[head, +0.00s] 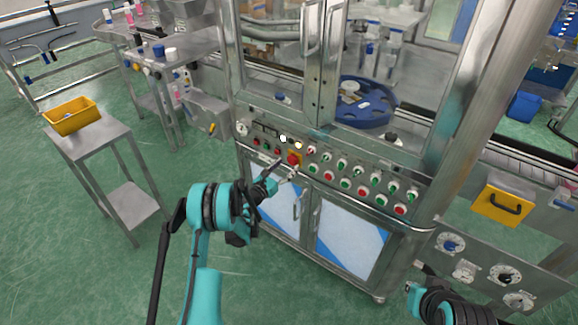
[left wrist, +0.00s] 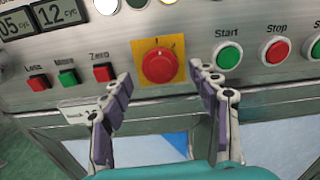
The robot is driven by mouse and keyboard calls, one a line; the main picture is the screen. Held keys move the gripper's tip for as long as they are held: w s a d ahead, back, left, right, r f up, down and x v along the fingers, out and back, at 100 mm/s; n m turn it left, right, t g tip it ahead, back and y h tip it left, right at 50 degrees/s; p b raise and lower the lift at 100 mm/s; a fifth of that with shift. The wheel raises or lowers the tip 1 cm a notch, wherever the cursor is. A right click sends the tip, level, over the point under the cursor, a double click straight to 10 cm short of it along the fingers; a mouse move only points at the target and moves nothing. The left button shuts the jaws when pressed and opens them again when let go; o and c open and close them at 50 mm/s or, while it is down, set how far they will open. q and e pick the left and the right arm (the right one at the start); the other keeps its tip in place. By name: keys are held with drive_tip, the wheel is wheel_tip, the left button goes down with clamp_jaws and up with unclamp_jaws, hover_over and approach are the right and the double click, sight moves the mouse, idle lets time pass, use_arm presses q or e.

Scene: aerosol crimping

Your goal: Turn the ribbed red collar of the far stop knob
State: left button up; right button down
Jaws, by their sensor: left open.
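A round red knob (head: 293,159) sits on a yellow square plate on the machine's front control panel. The left wrist view shows the knob (left wrist: 160,66) face-on, with a pale mark on its front and small marks on the yellow plate (left wrist: 142,47) above it. Ribs on its collar are not clear. My left gripper (head: 285,170) is open, pointing at the panel. In the left wrist view its two fingers (left wrist: 161,73) stand apart, one on each side of the knob, a little below its middle. I see no contact. Only part of my right arm shows at lower right.
Green Start and red Stop buttons (left wrist: 275,50) stand close to the right of the knob. Small Less, More and Zero buttons (left wrist: 68,77) lie to its left, below digit displays. Cabinet doors (head: 352,243) are below. A side table (head: 92,138) holds a yellow bin (head: 72,118).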

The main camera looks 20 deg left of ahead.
use_arm(q)
drive_tip(key=shift+x, duration=1.3)
drive_tip(key=c, duration=1.2)
drive_tip(key=shift+o, duration=0.2)
